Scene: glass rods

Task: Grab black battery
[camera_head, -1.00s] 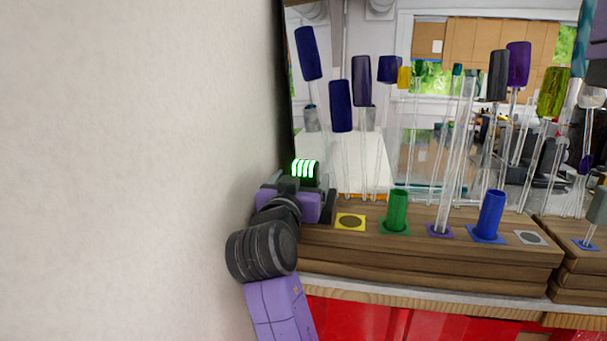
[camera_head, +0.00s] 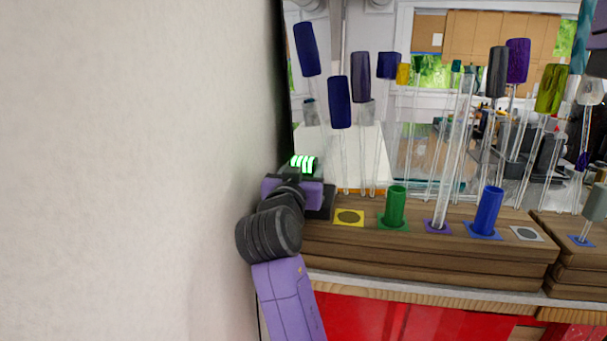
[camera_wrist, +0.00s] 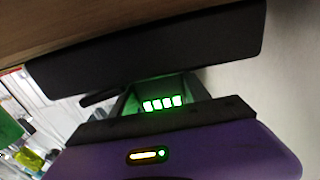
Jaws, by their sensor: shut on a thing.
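The black battery (camera_head: 303,164) shows as a dark block with glowing green bars, at the left end of the wooden rack by the wall. My gripper (camera_head: 305,180), purple and black, is just in front of it and hides its lower part. In the wrist view the battery's green bars (camera_wrist: 162,103) glow between the two black fingers of my gripper (camera_wrist: 150,88). My gripper is shut on the battery. Whether the battery's base still touches something cannot be told.
A plain wall (camera_head: 130,170) is close on the left. The wooden rack (camera_head: 430,250) has a yellow-edged hole (camera_head: 349,217), a green tube (camera_head: 396,207) and a blue tube (camera_head: 488,211). Several tall glass rods with coloured caps stand behind my gripper and to its right.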

